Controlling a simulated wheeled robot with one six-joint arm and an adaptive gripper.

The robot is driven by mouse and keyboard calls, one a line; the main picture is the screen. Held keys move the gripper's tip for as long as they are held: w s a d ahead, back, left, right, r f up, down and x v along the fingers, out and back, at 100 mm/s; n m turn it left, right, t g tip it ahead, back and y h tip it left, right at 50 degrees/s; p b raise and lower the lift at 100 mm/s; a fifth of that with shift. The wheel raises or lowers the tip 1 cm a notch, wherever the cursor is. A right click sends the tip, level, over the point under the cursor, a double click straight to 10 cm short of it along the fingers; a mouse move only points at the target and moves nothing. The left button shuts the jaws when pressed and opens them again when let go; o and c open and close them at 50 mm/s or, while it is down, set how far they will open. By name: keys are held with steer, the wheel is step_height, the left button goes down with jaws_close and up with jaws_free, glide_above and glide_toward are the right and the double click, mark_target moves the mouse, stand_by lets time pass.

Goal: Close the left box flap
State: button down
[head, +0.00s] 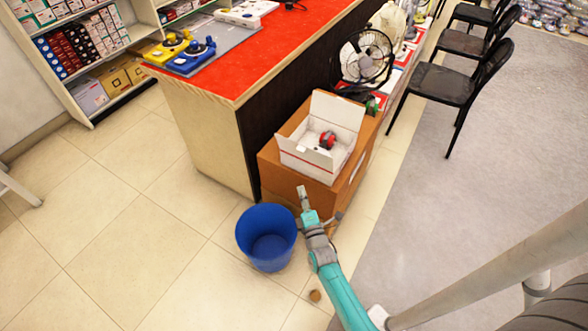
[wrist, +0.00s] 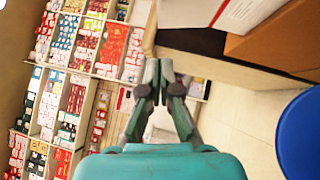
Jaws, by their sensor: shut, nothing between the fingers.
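A white open box (head: 326,150) sits on top of a brown box beside the counter. One flap (head: 337,110) stands up at its far side. Another white panel or flap (head: 304,162) shows along its near-left side. A red and black object (head: 327,140) is inside. My gripper (head: 302,190) is shut and empty, in front of the box's near-left side in the head view; I cannot tell the exact gap. In the wrist view my gripper (wrist: 159,66) points past the box, and a white box part with a red stripe (wrist: 240,10) shows at the top right.
The brown box (head: 306,187) supports the white one. A blue bin (head: 267,237) stands on the floor left of my arm. The red-topped counter (head: 250,62) is behind. A fan (head: 366,56) and black chairs (head: 449,84) stand to the right. Tiled floor at left is clear.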

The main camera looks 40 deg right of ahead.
steer(key=s+d+x, duration=0.1)
steer(key=d+x, duration=0.1)
steer(key=x, duration=1)
steer(key=shift+w+d+r, duration=0.15)
steer(key=shift+d+r, duration=0.15)
steer(key=shift+d, duration=0.05)
